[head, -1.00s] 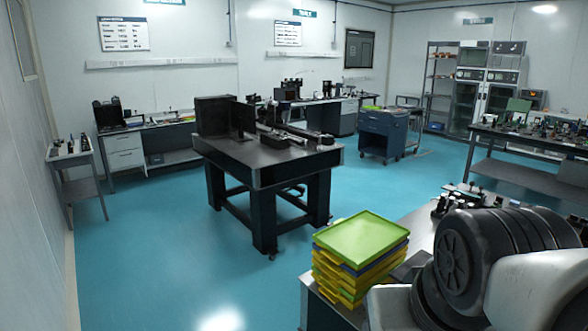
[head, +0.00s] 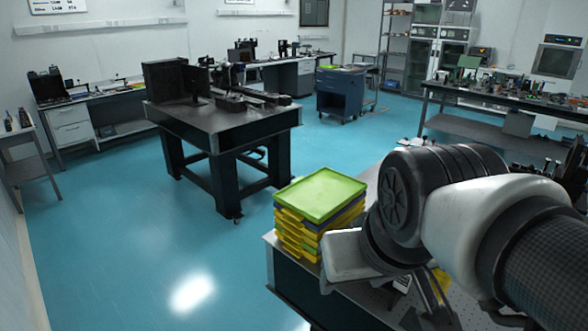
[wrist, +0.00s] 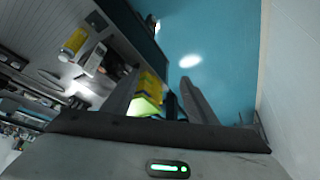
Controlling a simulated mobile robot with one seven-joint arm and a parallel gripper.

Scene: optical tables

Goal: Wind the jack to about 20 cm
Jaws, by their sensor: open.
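I cannot make out a jack in either view. My gripper (head: 430,305) hangs at the bottom of the head view, beyond my arm, over the near table (head: 290,272) and partly cut off by the frame edge. In the wrist view my gripper (wrist: 158,80) is open, its two dark fingers apart, with nothing seen held between them. Part of the near tabletop is hidden behind my arm.
A stack of yellow and blue trays with a green one on top (head: 320,194) stands on the near table, left of my arm. A black optical table (head: 215,118) stands beyond. A blue cart (head: 340,95) is further back. Blue floor at left is clear.

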